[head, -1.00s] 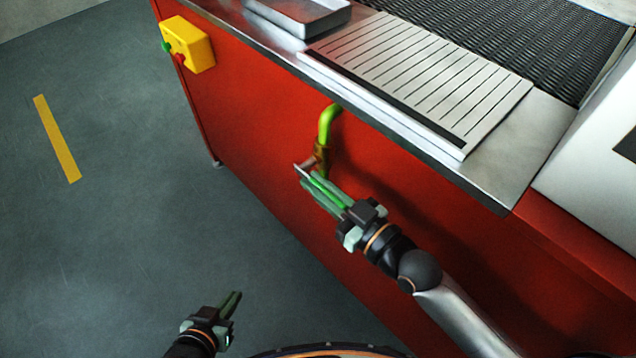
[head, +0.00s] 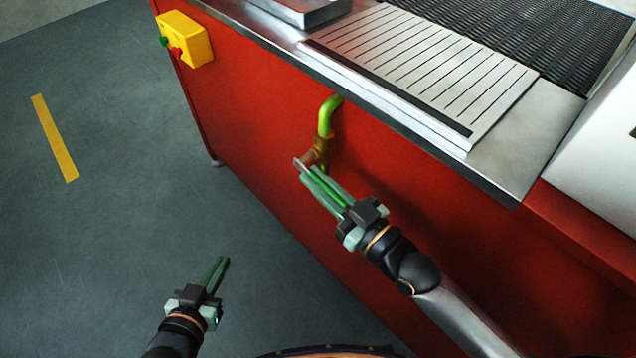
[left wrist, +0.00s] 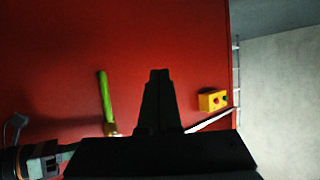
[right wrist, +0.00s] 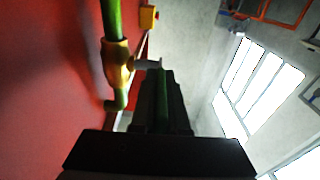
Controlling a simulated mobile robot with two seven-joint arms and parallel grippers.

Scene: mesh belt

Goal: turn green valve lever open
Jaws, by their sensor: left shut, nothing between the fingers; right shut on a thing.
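The valve has a brass body (head: 320,150) on a bright green pipe (head: 328,115) that comes out under the counter edge and bends down along the red panel. A short metal stem (right wrist: 147,64) sticks out of the body in the right wrist view. My right gripper (head: 311,180) is shut on the green valve lever (head: 330,188). The lever lies lengthwise between the fingers, pointing away from the pipe line, and is partly hidden by them. My left gripper (head: 220,268) is shut and empty, low over the floor, apart from the valve.
The red machine side (head: 262,165) stands close behind the valve, with the metal counter (head: 505,160) overhanging above. A yellow button box (head: 185,38) is at its far left corner. A metal tray (head: 300,10) sits on top. The grey floor at left is clear.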

